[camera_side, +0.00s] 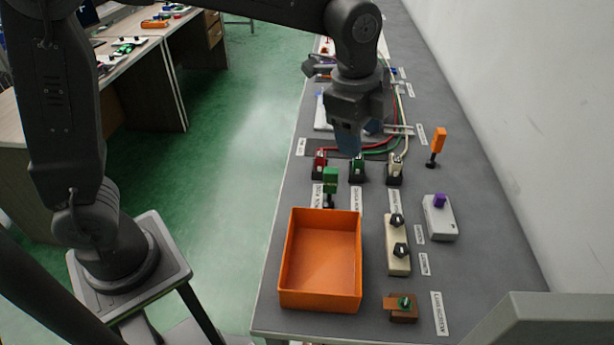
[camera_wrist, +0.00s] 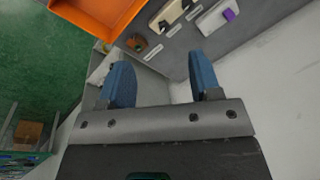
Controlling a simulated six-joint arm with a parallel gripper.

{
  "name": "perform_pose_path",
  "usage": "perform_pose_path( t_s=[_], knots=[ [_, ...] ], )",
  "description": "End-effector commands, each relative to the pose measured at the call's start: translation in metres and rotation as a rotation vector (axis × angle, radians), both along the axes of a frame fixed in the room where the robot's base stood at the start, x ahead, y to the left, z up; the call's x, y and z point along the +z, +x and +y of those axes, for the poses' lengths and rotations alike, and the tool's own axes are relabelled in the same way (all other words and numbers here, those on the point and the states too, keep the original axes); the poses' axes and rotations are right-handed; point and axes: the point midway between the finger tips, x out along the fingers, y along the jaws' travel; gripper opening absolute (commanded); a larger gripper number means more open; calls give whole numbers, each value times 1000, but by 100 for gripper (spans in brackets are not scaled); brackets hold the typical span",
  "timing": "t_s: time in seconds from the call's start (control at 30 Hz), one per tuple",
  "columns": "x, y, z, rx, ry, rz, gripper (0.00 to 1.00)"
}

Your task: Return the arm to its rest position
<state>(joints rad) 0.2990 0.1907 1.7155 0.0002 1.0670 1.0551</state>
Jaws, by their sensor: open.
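My gripper (camera_side: 358,138) hangs from my arm above the far half of the grey workbench (camera_side: 375,275) in the side view, fingers pointing down. In the wrist view its two blue fingers (camera_wrist: 161,85) are spread wide apart with nothing between them. Below and near it in the side view stand a red lever fixture (camera_side: 319,163), a green one (camera_side: 357,170) and a white one (camera_side: 395,169). The gripper looks clear of them, though its exact height is hard to tell. My arm hides part of the bench's far end.
An orange open box (camera_side: 321,303) sits at the bench's near left. Near it are a green lever (camera_side: 330,181), a beige two-knob fixture (camera_side: 398,262), a grey box with a purple switch (camera_side: 440,218), a brown block (camera_side: 403,314) and an orange lever (camera_side: 438,141). A white wall (camera_side: 520,120) borders the right.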

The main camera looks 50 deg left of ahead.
Motion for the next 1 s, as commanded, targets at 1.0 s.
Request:
perform_pose_path(
  t_s=[1.0],
  knots=[
    [12,-192,124,1293,-394,-246,58]
  ],
)
